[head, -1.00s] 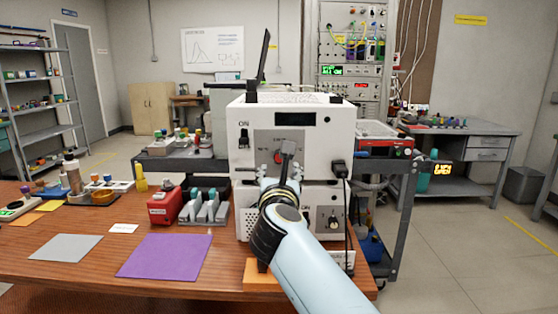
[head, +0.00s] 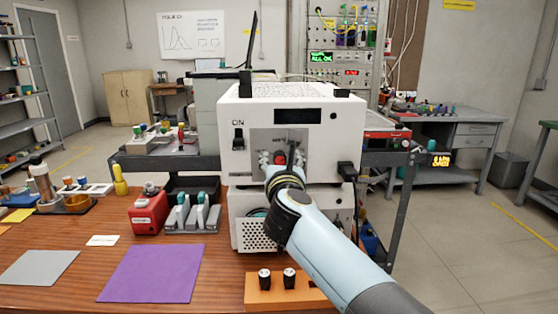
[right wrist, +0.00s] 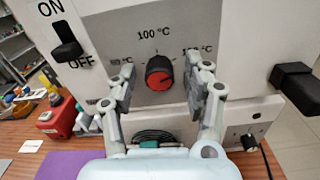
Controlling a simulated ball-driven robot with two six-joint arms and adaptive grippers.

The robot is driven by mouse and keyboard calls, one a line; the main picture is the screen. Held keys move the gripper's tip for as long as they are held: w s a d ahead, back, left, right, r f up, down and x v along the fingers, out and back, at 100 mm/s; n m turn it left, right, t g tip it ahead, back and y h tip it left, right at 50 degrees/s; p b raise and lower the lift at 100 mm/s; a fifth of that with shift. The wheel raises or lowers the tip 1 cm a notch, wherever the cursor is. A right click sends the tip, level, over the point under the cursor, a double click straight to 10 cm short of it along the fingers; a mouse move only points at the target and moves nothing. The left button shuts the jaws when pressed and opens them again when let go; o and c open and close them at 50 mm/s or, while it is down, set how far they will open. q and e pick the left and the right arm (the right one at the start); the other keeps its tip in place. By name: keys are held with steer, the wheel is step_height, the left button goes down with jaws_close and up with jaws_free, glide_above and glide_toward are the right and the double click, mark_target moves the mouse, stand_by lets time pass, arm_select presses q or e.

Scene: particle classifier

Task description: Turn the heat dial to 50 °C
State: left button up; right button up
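The white machine (head: 345,130) stands on the bench with a grey panel (head: 310,141) on its front. The heat dial, a red knob with a black rim (right wrist: 160,73), is on that panel in the right wrist view. The label 100 °C (right wrist: 154,35) is above it; the labels at its left and right are partly covered by my fingers. I cannot read the dial's pointer surely. My right gripper (right wrist: 160,88) is open, one finger either side of the dial, with gaps visible. It also shows in the head view (head: 280,160). My left gripper is out of view.
An ON/OFF switch (right wrist: 67,42) is left of the panel. A black plug (right wrist: 295,78) juts out at the right. An orange block with two black knobs (head: 263,297) is below. A purple mat (head: 155,273) and a red device (head: 149,212) are to the left.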

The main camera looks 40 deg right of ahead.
steer(key=c, duration=0.9)
jaws_close()
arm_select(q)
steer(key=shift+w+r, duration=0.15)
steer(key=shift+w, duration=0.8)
